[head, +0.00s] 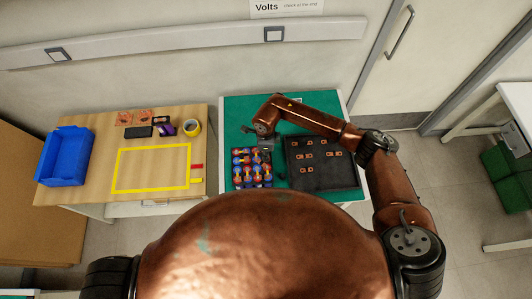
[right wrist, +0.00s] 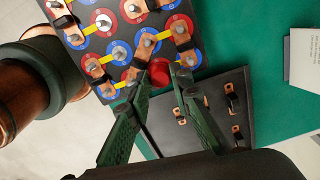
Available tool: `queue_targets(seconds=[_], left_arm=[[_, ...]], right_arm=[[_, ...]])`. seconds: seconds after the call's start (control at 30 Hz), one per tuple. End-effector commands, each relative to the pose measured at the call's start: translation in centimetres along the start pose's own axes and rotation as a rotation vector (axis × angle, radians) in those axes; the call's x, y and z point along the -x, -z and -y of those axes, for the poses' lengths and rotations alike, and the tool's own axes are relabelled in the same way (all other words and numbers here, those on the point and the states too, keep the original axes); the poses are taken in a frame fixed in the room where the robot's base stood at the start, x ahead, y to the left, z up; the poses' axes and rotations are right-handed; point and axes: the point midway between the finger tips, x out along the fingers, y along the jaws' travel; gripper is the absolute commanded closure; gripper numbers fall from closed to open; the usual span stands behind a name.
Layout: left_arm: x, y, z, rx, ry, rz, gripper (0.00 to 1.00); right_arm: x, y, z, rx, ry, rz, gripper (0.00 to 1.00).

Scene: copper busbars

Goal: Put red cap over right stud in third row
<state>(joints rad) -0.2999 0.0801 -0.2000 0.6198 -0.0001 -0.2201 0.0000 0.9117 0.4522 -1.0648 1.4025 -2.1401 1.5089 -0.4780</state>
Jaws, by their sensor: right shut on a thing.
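My right gripper (right wrist: 160,80) is shut on a small red cap (right wrist: 159,71), held between its fingertips. In the right wrist view the cap appears over the lower part of the stud board (right wrist: 92,62); I cannot tell whether it touches a stud. The board carries red and blue discs with metal studs, copper busbars and yellow strips. In the head view the board (head: 234,187) lies on the green table, with my right gripper (head: 266,150) above its far right part. The cap is too small to make out there. Which stud lies under it is unclear. My left gripper is not in view.
A black tray (right wrist: 245,95) with several copper pieces lies right of the board on the green mat (head: 240,108).

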Motion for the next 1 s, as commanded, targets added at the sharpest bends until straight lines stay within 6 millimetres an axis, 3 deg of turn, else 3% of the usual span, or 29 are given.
queue_targets(seconds=[0.6,0.63,0.9,1.0], left_arm=[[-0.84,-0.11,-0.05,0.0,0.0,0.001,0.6],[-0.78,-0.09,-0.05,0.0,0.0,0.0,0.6],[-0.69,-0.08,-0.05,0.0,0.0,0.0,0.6],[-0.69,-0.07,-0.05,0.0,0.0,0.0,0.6]], right_arm=[[-0.67,0.04,0.01,-0.001,0.0,0.0,0.96],[-0.62,0.04,-0.01,-0.001,-0.001,0.0,0.79],[-0.57,0.04,-0.05,-0.001,-0.001,0.0,0.6],[-0.57,0.04,-0.05,-0.001,-0.001,0.0,0.6]])
